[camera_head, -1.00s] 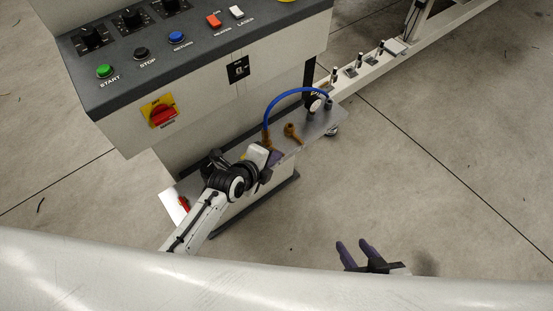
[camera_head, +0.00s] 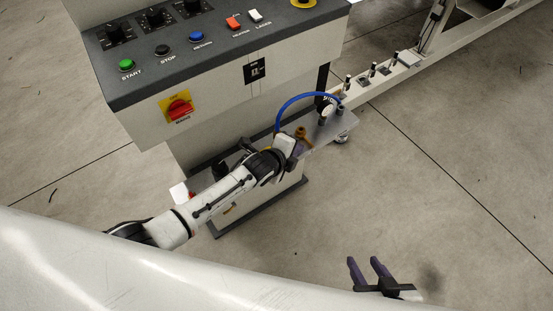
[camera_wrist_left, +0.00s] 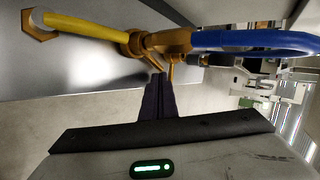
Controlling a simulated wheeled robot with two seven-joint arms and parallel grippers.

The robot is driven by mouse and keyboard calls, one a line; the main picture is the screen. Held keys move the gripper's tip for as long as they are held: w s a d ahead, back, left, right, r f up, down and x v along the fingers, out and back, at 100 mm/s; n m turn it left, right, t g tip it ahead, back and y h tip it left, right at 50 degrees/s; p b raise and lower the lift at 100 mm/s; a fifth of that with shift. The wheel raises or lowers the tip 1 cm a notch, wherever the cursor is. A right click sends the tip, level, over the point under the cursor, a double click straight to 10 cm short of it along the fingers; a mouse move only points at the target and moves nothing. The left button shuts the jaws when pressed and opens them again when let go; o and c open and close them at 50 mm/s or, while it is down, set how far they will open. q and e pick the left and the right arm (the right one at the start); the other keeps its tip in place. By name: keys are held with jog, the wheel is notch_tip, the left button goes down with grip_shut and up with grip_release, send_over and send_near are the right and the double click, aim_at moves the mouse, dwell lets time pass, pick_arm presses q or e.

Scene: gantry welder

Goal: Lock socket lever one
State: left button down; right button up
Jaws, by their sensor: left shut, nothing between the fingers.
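In the left wrist view a brass coupling (camera_wrist_left: 165,40) joins the blue hose (camera_wrist_left: 250,40) to a yellow stem (camera_wrist_left: 85,27) with a brass hex fitting. A small brass lever-like piece (camera_wrist_left: 170,68) hangs below the coupling. My left gripper (camera_wrist_left: 157,82) is shut and empty, its fingertips just below the coupling; contact cannot be told. In the head view my left gripper (camera_head: 300,149) is over the metal shelf, beside a brass fitting (camera_head: 301,132). My arm hides the hose's lower end. My right gripper (camera_head: 364,261) is open and empty above the floor.
A gauge and posts (camera_head: 328,112) stand at the shelf's right end. A rail (camera_head: 385,72) runs to the upper right. The floor at right is clear.

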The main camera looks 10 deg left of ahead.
pick_arm(q)
jog(key=shift+w, duration=0.3)
pick_arm(e)
jog(key=shift+s+a+f, duration=0.1)
jog(key=shift+s, duration=0.05)
dwell(0.3)
pick_arm(q)
jog(key=shift+d, duration=0.1)
